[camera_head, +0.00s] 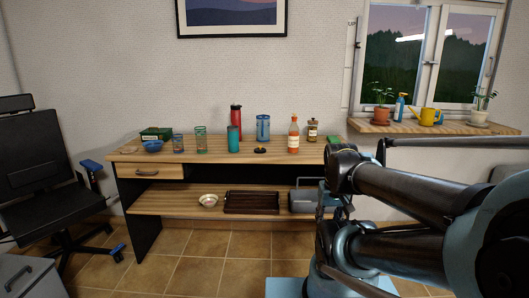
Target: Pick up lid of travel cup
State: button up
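A small dark round lid (261,151) lies flat on the desk top, right of centre. A teal cup (234,139) stands upright to its left, and a blue see-through container (263,128) stands behind it. I cannot tell for sure which of these the lid belongs to. My arm reaches in from the right and is folded in front of the desk's right end, well apart from the lid. My gripper's fingers cannot be made out among the arm links, so I cannot tell whether they are open or shut.
The wooden desk (140,157) also bears a red bottle (236,120), an orange sauce bottle (293,136), a brown jar (312,131), two glasses, a blue bowl (153,146) and a green box (156,133). A dark tray (251,203) lies on the lower shelf. A chair (40,160) stands left.

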aim_at(259, 150)
jog(key=i, duration=0.9)
jog(key=u, duration=0.05)
